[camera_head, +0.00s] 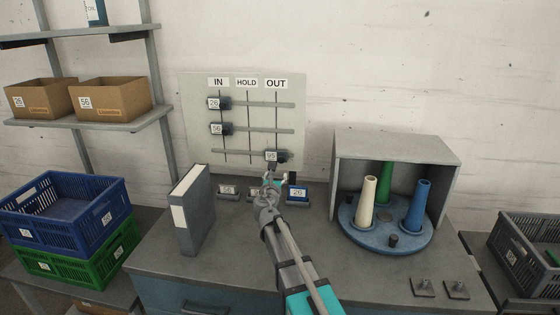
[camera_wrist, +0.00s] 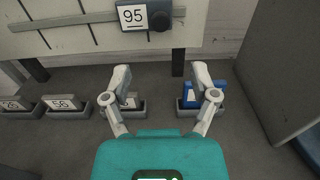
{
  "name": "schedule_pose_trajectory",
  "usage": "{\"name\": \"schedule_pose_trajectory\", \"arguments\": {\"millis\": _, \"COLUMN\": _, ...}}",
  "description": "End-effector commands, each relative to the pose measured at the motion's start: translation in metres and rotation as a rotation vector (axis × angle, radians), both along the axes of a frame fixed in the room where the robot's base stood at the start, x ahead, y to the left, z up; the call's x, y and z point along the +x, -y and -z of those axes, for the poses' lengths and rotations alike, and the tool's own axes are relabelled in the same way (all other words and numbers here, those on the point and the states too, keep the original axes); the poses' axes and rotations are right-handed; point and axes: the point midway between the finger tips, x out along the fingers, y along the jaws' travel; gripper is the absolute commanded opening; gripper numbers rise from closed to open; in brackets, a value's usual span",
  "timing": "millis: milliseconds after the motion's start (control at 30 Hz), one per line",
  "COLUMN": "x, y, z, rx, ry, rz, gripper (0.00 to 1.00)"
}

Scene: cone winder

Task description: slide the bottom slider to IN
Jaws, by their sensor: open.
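The slider board (camera_head: 196,140) stands upright at the back of the bench, with columns labelled IN, HOLD and OUT. The bottom slider (camera_head: 277,156), tagged 95, is at the OUT column; the upper two, tagged 26 (camera_head: 219,103) and 56 (camera_head: 221,129), are at IN. In the wrist view the bottom slider's dark knob (camera_wrist: 159,17) and its tag show at the top. My gripper (camera_head: 272,180) is just below the bottom slider in the head view. In the wrist view my gripper (camera_wrist: 159,76) has its fingers apart with no slider between them.
Small card holders (camera_head: 228,192) stand on the bench below the board, one with a blue card (camera_head: 298,193). A grey binder (camera_head: 194,212) stands to the left. A grey cabinet (camera_head: 440,149) with cones on a blue turntable (camera_head: 362,236) stands to the right.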

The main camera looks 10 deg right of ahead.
Motion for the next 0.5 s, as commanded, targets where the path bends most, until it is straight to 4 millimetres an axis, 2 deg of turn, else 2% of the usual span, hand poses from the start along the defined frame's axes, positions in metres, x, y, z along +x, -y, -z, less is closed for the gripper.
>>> {"name": "schedule_pose_trajectory", "arguments": {"millis": 267, "x": 0.03, "y": 0.009, "z": 0.0, "rx": 0.001, "ry": 0.0, "rz": 0.002, "gripper": 0.76}}
{"name": "schedule_pose_trajectory", "arguments": {"millis": 500, "x": 0.066, "y": 0.019, "z": 0.0, "rx": 0.001, "ry": 0.0, "rz": 0.0, "gripper": 0.76}}
